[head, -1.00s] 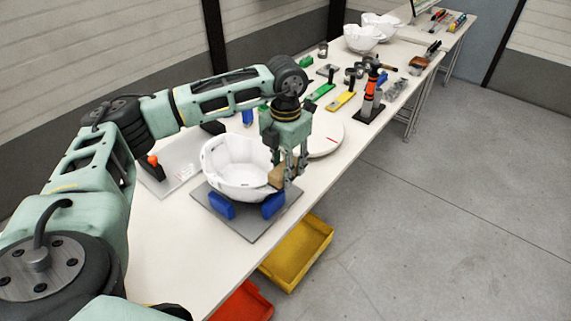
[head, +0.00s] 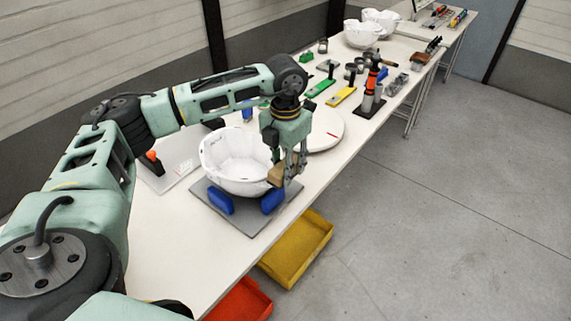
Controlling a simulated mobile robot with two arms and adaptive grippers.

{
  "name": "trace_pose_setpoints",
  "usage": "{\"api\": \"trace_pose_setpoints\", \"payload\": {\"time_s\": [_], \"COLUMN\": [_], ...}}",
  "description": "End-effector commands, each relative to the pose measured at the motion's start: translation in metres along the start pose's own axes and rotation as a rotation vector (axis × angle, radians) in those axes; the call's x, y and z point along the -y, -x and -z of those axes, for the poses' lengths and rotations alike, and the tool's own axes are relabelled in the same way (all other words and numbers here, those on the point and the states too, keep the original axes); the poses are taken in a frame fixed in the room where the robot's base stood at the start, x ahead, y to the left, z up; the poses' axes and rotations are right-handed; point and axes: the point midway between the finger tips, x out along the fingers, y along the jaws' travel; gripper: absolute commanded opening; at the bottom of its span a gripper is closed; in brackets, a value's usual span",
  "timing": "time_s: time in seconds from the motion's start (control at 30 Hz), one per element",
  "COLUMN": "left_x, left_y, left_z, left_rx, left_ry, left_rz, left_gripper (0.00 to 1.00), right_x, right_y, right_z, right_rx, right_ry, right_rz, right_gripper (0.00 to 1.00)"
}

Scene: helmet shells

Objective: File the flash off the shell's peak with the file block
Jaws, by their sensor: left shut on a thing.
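The white helmet shell (head: 228,165) sits open side up on a grey base plate (head: 250,222), between blue pads (head: 220,201). My left gripper (head: 288,172) points down at the shell's right edge. It is shut on the tan file block (head: 276,174), which is at the shell's near right rim. I cannot tell whether the block touches the rim. The flash on the peak is too small to make out or hidden by the block and fingers. My right gripper is not in view.
A round white turntable (head: 325,132) stands just behind the gripper. Green (head: 319,88) and yellow (head: 342,95) handled tools and an orange-black tool (head: 372,80) stand farther back. More white shells (head: 361,35) lie beyond. Yellow (head: 297,248) and red (head: 243,300) bins are below the table edge.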

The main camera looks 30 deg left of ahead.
Motion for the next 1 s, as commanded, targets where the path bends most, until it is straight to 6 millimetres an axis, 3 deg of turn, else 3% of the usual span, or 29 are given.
{"api": "trace_pose_setpoints", "payload": {"time_s": [1.0], "left_x": [0.0], "left_y": [-0.019], "left_z": [0.0], "left_rx": [0.001], "left_ry": [0.0], "left_rz": [0.0], "left_gripper": [0.13], "right_x": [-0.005], "right_y": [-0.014], "right_z": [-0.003], "right_rx": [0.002], "right_ry": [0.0], "right_rz": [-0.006], "right_gripper": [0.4]}}
